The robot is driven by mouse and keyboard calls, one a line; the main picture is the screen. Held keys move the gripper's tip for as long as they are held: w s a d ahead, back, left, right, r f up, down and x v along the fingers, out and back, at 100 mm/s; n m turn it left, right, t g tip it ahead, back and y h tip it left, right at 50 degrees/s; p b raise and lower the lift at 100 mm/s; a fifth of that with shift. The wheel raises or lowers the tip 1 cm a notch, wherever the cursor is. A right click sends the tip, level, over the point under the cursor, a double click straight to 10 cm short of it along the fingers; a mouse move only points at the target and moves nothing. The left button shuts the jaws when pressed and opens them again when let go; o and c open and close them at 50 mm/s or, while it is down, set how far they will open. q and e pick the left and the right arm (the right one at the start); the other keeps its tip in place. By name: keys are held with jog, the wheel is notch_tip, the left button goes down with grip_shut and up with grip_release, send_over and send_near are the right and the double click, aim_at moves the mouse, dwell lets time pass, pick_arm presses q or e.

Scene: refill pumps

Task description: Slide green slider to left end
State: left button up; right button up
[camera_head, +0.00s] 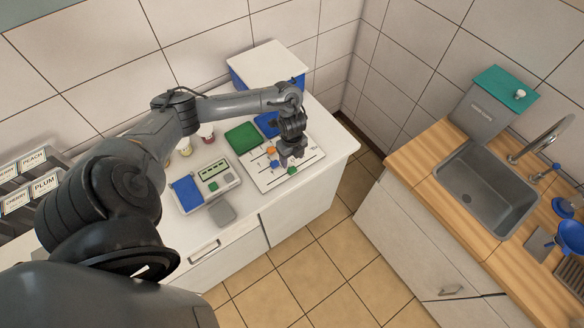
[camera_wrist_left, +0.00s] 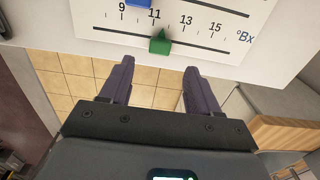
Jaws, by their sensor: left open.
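The green slider (camera_wrist_left: 160,42) sits on the lowest track of a white scale panel (camera_wrist_left: 215,58), near the middle of that track and just right of below the 11 mark. It also shows in the head view (camera_head: 292,170). My left gripper (camera_wrist_left: 157,72) is open and empty. Its two fingers are apart, with the green slider ahead of the gap between them and not clasped. In the head view my left gripper (camera_head: 290,157) hangs over the panel close to the green slider. My right gripper is not in view.
A blue slider (camera_wrist_left: 138,3) sits on the track above, and an orange slider (camera_head: 271,150) farther back. A device with a blue pad (camera_head: 187,194) stands left of the panel, near a green tray (camera_head: 242,138). The counter's front edge is close to the panel.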

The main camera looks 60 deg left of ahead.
aim_at(292, 170)
pick_arm(q)
notch_tip(292, 170, down, 8)
jog(key=shift+r, duration=0.15)
dwell(0.4)
grip_shut()
